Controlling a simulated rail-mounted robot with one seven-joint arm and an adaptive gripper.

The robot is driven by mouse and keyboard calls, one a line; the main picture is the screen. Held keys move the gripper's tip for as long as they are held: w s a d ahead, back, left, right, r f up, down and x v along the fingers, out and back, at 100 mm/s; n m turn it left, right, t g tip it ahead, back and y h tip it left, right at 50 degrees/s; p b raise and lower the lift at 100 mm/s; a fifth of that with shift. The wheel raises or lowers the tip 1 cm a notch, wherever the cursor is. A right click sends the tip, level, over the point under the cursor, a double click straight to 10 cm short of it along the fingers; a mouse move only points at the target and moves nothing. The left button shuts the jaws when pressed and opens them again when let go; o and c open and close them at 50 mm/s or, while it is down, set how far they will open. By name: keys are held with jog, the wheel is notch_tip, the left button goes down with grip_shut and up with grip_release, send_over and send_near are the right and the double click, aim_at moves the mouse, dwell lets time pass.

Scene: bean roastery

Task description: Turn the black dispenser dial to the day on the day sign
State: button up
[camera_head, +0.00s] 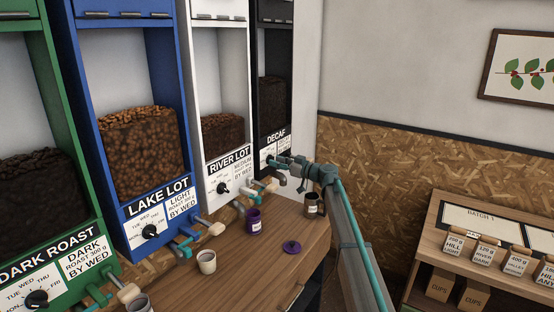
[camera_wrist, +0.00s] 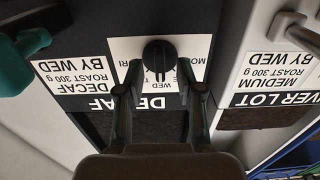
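The black dispenser (camera_head: 275,100), labelled DECAF, stands at the far right of the dispenser row in the head view. Its black dial (camera_wrist: 159,55) shows upside down at the top middle of the wrist view, on a white plate where MON, WED and FRI are partly readable. The dial's narrow grip runs up and down the picture, its lower end near WED. The label beside it (camera_wrist: 75,72) reads BY WED. My gripper (camera_wrist: 159,70) is open, one finger on each side of the dial; contact is unclear.
White (camera_head: 220,160), blue (camera_head: 160,200) and green (camera_head: 60,245) dispensers stand to the left, with taps below.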

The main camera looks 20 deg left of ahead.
jog(key=shift+w+a, duration=0.1)
jog(key=shift+a, duration=0.25)
grip_shut()
jog(key=shift+f+b, duration=0.2)
jog(key=shift+b, duration=0.45)
jog(key=shift+r+m+b, duration=0.15)
jog(key=shift+m+b, duration=6.05)
jog(key=shift+m, duration=1.7)
